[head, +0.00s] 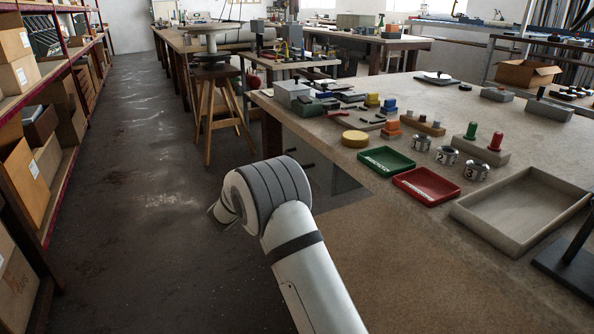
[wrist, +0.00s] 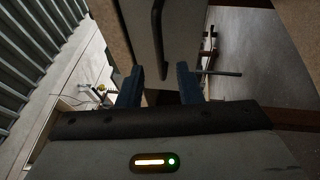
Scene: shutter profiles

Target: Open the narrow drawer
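In the wrist view a grey drawer front (wrist: 185,30) fills the upper middle, with a long dark bar handle (wrist: 157,35) on it. Which drawer this is, narrow or otherwise, I cannot tell. My gripper (wrist: 160,72) is open, its two blue fingers apart and pointing toward this front. The handle's near end appears in line with the gap between the fingertips; I cannot tell whether it touches them. In the head view my arm hides the gripper, and only part of a grey drawer unit (head: 344,181) shows under the workbench.
The workbench (head: 400,165) holds a green tray (head: 387,160), a red tray (head: 427,186), a large grey tray (head: 522,207) and several small parts. A wooden stool (head: 210,110) stands beyond my arm. Shelves with boxes line the left; the floor (head: 130,220) between is clear.

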